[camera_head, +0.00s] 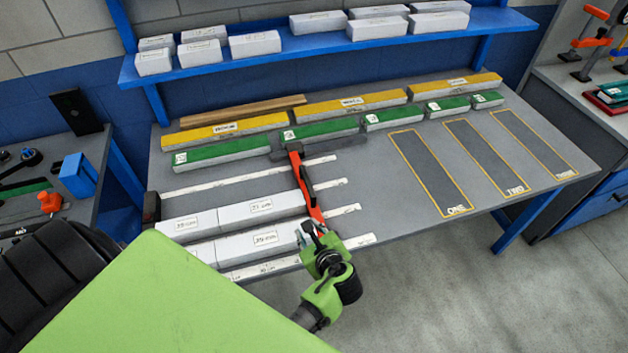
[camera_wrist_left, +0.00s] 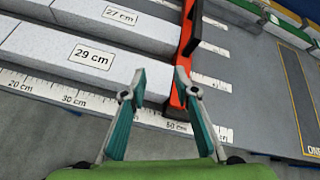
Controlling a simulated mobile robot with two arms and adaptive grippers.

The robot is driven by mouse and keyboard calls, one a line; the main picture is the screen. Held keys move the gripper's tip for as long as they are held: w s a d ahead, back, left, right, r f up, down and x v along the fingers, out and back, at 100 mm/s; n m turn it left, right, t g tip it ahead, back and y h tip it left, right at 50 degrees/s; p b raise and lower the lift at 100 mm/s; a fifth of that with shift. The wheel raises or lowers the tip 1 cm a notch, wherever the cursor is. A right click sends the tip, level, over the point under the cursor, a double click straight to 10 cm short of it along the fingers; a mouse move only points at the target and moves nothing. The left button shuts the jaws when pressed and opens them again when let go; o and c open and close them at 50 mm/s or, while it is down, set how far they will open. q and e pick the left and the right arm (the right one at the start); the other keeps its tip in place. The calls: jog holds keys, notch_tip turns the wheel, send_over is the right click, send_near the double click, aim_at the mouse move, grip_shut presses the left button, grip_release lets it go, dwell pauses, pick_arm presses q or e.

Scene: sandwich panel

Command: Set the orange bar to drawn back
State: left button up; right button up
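The orange bar (camera_head: 308,190) lies across the white measuring strips on the grey table, with a black grip along it. In the left wrist view the bar (camera_wrist_left: 187,48) stands by the right ends of the grey-white blocks marked 27 cm (camera_wrist_left: 120,15) and 29 cm (camera_wrist_left: 88,55). My left gripper (camera_head: 308,231) is at the bar's near end. In the left wrist view its teal fingers (camera_wrist_left: 160,74) are apart. The right fingertip overlaps the bar in the picture; I cannot tell whether it touches. My right gripper is not in view.
Yellow-topped blocks (camera_head: 350,104) and green-topped blocks (camera_head: 320,130) line the back of the table. Yellow-outlined areas (camera_head: 430,172) on the right are empty. A blue shelf (camera_head: 330,47) with white blocks hangs above. A dark stop (camera_head: 152,207) sits at the left edge.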

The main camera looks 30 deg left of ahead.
pick_arm(q)
jog(key=w+d+r+m+t+y, duration=0.1)
jog(key=w+d+r+m+t, duration=0.1)
jog(key=w+r+m, duration=0.25)
jog(key=b, duration=0.8)
send_near(308, 183)
jog(key=x, duration=0.7)
jog(key=shift+d+f, duration=0.1)
jog(key=shift+f, duration=0.1)
jog(key=shift+w+a+f+b, duration=0.1)
jog(key=shift+w+a+b, duration=0.35)
jog(key=shift+w+a, duration=0.1)
jog(key=shift+s, duration=0.1)
grip_shut()
